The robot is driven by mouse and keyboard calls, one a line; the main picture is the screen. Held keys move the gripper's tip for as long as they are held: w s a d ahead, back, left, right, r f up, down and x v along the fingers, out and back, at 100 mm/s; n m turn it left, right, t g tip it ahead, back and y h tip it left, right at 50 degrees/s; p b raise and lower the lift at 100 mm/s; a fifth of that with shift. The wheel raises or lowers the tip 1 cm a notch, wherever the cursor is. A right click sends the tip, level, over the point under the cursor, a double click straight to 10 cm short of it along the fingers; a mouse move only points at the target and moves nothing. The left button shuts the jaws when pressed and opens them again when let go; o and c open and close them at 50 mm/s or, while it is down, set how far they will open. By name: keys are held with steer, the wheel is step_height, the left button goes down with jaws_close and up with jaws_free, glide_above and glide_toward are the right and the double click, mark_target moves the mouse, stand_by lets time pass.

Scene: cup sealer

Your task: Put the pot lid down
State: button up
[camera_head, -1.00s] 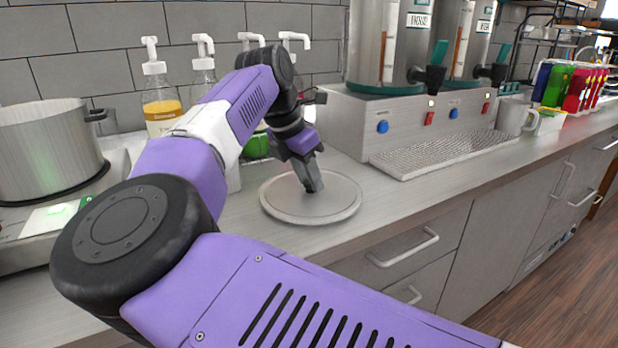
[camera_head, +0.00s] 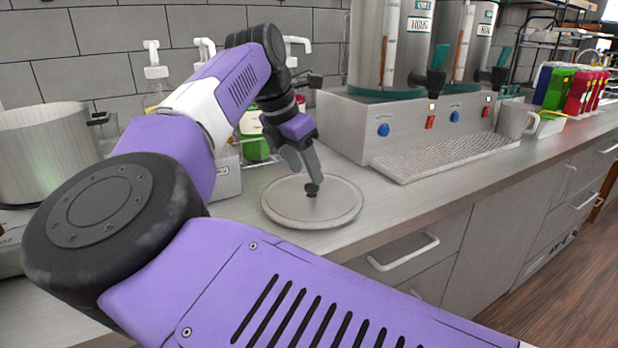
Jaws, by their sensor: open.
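The pot lid (camera_head: 285,208) is a round grey metal disc with a raised rim and a small black knob (camera_head: 312,188) at its middle. It lies flat on the counter, near the front edge. My gripper (camera_head: 303,170) is open just above the lid, its fingers pointing down at the knob. The knob shows free below the fingers; whether a fingertip still touches it I cannot tell. The pot (camera_head: 45,150) is a large open steel pot at the far left, partly hidden by my arm.
Pump bottles (camera_head: 153,85) stand behind my arm against the tiled wall. A dispenser with a drip tray (camera_head: 445,157) stands right of the lid. Counter (camera_head: 400,195) is clear in front of the drip tray.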

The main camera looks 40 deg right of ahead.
steer(key=v, duration=0.8)
steer(key=shift+p, duration=0.35)
steer(key=shift+d, duration=0.1)
